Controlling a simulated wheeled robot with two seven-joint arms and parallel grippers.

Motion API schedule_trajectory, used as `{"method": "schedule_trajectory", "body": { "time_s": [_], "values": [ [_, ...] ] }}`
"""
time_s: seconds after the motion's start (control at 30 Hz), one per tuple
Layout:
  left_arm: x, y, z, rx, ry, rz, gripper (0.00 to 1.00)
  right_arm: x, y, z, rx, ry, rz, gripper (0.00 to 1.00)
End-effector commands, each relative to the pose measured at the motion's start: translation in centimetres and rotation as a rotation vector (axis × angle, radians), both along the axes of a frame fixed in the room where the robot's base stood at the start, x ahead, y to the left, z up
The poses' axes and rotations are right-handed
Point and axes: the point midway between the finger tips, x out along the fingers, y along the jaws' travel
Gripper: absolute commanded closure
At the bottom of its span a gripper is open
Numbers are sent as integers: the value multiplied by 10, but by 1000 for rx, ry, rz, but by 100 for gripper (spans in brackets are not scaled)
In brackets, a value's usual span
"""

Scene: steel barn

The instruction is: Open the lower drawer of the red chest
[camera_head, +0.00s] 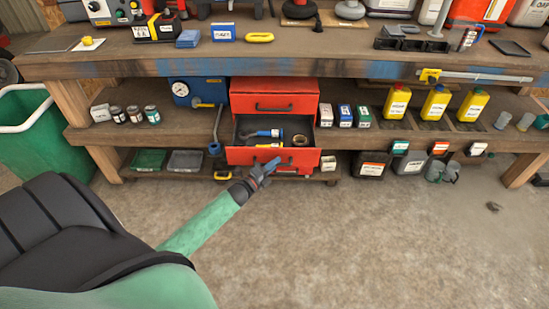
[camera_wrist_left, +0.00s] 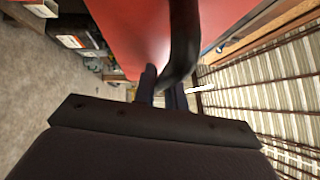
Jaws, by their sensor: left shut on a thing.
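The red chest (camera_head: 274,88) stands on the middle shelf of the workbench. Its upper drawer is shut, with a dark handle. Its lower drawer (camera_head: 240,156) is pulled out, and its dark inside shows a blue-handled tool (camera_head: 262,133) and a round ring-like thing (camera_head: 299,140). My left gripper (camera_head: 268,167) is at the lower drawer's front and shut on its handle. In the left wrist view, the dark curved handle (camera_wrist_left: 184,45) runs down between the fingers (camera_wrist_left: 165,90) in front of the red drawer face. My right gripper is not in view.
Small boxes (camera_head: 345,115) and yellow bottles (camera_head: 437,103) stand right of the chest; a blue case (camera_head: 200,92) stands left. A green bin (camera_head: 38,135) is at the far left. The concrete floor (camera_head: 360,235) in front is mostly clear.

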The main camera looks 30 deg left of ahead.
Motion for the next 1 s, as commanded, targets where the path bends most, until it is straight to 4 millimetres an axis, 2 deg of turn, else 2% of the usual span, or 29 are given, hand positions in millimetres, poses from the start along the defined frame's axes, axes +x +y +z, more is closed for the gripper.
{"method": "schedule_trajectory", "body": {
  "time_s": [0.4, 0.43, 0.5, 0.53, 0.83, 1.0],
  "values": [
    [-2, -1, -1, 0, 1, 0, 100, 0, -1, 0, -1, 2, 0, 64],
    [-2, -1, -1, 0, 1, 0, 82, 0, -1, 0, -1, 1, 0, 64],
    [-2, -1, -1, 0, 1, 0, 68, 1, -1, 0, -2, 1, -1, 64],
    [-2, -1, -1, 0, 1, 0, 66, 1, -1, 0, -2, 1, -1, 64],
    [-3, -1, -1, 0, 0, 0, 66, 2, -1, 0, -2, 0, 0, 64],
    [-16, 2, -4, 0, 1, 0, 66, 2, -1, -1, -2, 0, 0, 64]
  ]
}}
